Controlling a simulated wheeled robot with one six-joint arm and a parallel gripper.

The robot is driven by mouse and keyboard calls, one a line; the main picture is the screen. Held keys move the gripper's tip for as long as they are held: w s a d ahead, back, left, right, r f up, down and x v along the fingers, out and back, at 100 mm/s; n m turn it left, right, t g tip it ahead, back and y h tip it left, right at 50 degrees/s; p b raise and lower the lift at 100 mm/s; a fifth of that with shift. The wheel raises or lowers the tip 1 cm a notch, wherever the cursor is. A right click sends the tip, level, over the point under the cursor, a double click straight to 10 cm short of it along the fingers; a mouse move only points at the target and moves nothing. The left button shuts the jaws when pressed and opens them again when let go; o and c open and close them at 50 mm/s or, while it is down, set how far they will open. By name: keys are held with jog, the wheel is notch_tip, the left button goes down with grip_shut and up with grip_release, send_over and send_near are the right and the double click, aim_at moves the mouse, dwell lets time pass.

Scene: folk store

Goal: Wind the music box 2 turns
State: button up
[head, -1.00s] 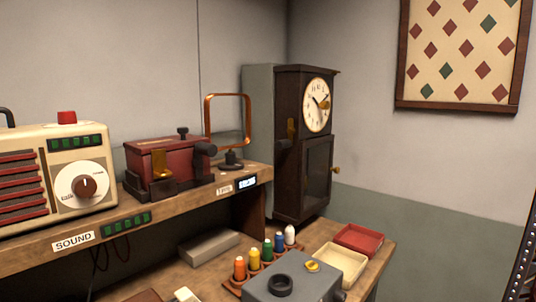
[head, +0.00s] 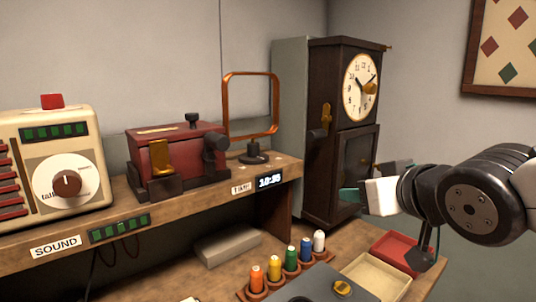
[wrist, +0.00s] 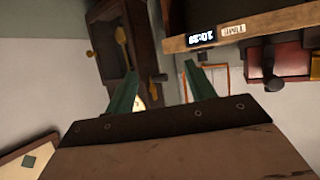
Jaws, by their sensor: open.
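The music box is most likely the dark red box (head: 180,150) on the wooden shelf, with a brass plate on its front and a black crank (head: 215,145) at its right end. In the wrist view, which is upside down, the red box (wrist: 302,60) is partly cut off at the right edge, with its black crank (wrist: 272,78) showing. My gripper (head: 362,188) is at the right in the head view, in front of the clock case and well right of the box. Its green fingers (wrist: 160,82) are spread and empty in the wrist view.
A tall dark clock (head: 340,130) stands in the corner. A copper frame (head: 250,105) stands between it and the box. A cream radio (head: 55,165) is left of the box. Thread spools (head: 290,260) and shallow trays (head: 378,277) lie on the lower bench.

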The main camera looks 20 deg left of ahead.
jog(key=s+a+r+n+y, duration=0.1)
jog(key=s+a+r+y, duration=0.1)
jog(key=a, duration=0.4)
jog(key=s+a+r+n+y, duration=0.1)
jog(key=a+r+n+y, duration=0.15)
jog(key=a, duration=0.35)
jog(key=n+g+y, duration=0.1)
jog(key=g+y, duration=0.1)
jog(key=y, duration=0.2)
send_near(224, 144)
jog(key=a, duration=0.1)
jog(key=shift+w+x, duration=0.2)
jog(key=shift+x, duration=5.3)
jog(key=shift+d, duration=0.15)
jog(key=c, duration=0.8)
jog(key=shift+c, duration=0.2)
